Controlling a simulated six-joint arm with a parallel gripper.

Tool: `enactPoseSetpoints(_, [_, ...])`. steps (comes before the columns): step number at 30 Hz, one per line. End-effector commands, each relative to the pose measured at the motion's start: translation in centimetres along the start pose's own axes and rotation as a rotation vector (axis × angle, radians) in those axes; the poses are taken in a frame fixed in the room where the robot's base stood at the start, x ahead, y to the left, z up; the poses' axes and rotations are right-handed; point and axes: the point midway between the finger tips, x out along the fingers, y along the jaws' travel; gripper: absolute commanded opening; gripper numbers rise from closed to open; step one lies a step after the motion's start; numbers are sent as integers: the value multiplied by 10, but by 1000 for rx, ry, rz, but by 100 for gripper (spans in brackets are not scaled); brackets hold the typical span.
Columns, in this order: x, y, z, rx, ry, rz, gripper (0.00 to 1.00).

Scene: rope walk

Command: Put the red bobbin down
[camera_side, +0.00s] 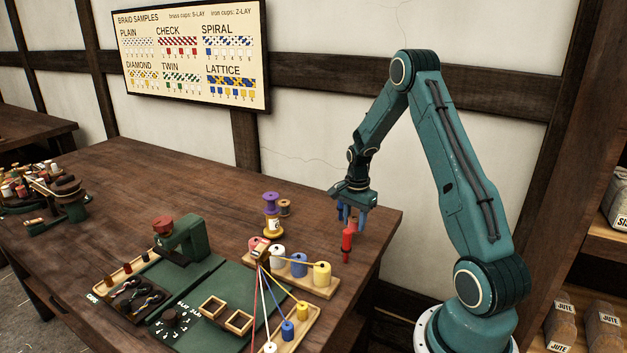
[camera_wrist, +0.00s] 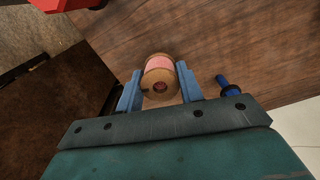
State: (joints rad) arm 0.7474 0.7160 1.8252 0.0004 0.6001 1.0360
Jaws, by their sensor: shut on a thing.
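In the wrist view, a bobbin with pinkish-red thread and pale wooden flanges (camera_wrist: 158,78) sits between the two blue fingers of my gripper (camera_wrist: 160,87). I take it as the red bobbin. Its near flange, with a central hole, faces the camera. In the side view, my gripper (camera_side: 351,212) is low over the table's far right part, and the fingers hide the held bobbin. I cannot tell whether it touches the table (camera_side: 310,205).
The table edge is close on the right.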

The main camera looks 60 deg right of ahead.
Motion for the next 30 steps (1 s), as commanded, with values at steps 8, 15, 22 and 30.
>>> enactPoseSetpoints(8, [29, 0, 0, 0, -1, 2, 15])
enactPoseSetpoints(15, [31, 0, 0, 0, 0, 0, 15])
enactPoseSetpoints(22, [34, 0, 0, 0, 0, 1, 15])
enactPoseSetpoints(30, [35, 0, 0, 0, 0, 0, 59])
